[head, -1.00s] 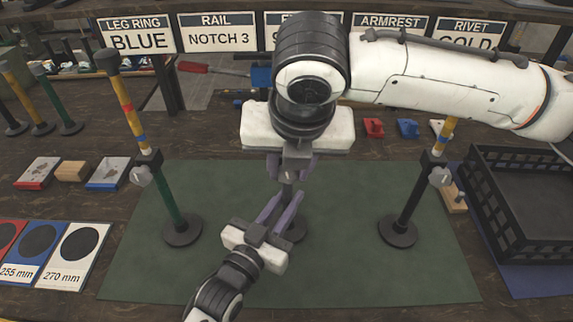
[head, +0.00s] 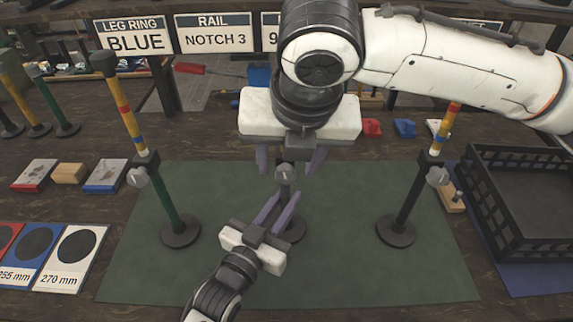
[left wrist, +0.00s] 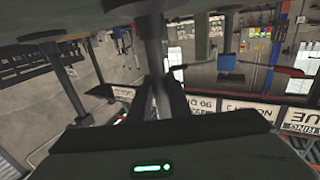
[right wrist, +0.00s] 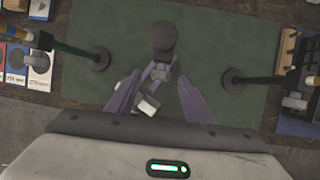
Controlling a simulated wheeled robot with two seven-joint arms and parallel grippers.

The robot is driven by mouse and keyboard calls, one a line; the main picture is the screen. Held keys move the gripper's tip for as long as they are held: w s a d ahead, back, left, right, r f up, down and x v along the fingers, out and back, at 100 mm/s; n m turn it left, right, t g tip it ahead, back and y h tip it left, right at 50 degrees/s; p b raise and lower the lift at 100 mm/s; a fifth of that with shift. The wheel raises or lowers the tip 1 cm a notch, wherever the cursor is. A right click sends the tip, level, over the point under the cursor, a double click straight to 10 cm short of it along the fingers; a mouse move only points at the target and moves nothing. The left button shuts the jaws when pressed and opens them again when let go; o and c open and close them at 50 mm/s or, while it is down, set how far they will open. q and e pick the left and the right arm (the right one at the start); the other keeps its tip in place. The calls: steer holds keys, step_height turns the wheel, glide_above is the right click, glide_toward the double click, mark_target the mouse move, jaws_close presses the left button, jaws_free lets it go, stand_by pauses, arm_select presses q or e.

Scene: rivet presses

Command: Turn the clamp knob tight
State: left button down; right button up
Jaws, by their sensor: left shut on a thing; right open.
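The middle stand on the green mat has a grey clamp knob (head: 285,172) on its dark post. In the head view the top of this stand is hidden behind my right arm. My right gripper (head: 289,160) is open, its two purple fingers spread on either side above the knob, apart from it. The right wrist view shows the knob (right wrist: 160,72) between and beyond the open fingers. My left gripper (head: 285,198) is shut on the middle stand's post below the knob. In the left wrist view the dark post (left wrist: 152,50) runs up from its fingers.
A left stand (head: 170,205) and a right stand (head: 405,210), each with a knob, flank the middle one on the green mat (head: 340,275). A black crate (head: 520,230) is at the right. Size cards (head: 75,255) lie at the left.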

arm_select(q)
steer(key=shift+r, duration=0.1)
arm_select(e)
steer(key=a+v, duration=0.1)
steer(key=v, duration=0.8)
steer(key=shift+d+r, duration=0.15)
steer(key=shift+d, duration=0.35)
steer(key=shift+s, duration=0.1)
